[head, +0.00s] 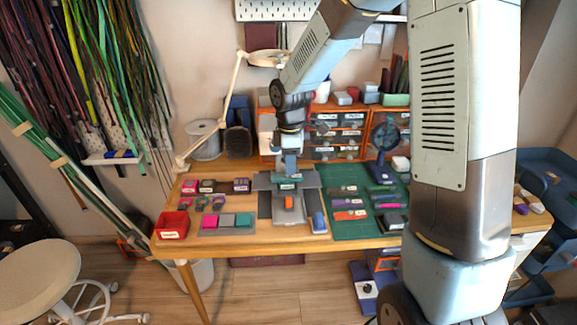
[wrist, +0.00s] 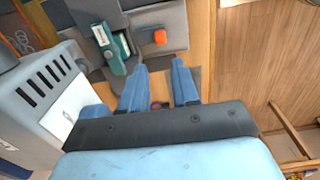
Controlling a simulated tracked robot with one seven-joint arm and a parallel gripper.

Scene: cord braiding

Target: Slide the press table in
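The press (head: 266,181) is a grey machine at the middle of the wooden table. Its press table (head: 289,214) is a grey slab toward the front, with an orange knob (head: 289,202) on it. In the wrist view the orange knob (wrist: 160,37) shows on a grey plate (wrist: 173,22), with a teal block (wrist: 112,52) to its left. My gripper (wrist: 160,75) has two blue fingers set apart with nothing held between them. The knob lies beyond the fingertips, apart from them. In the head view my arm comes down over the press and hides part of it.
A red bin (head: 172,226) and pink, grey and teal blocks on a tray (head: 227,231) stand left of the press. A blue item (head: 319,222) stands close at its front right. A green mat (head: 345,230) with several small goods lies right. A lamp (head: 238,75) arches behind.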

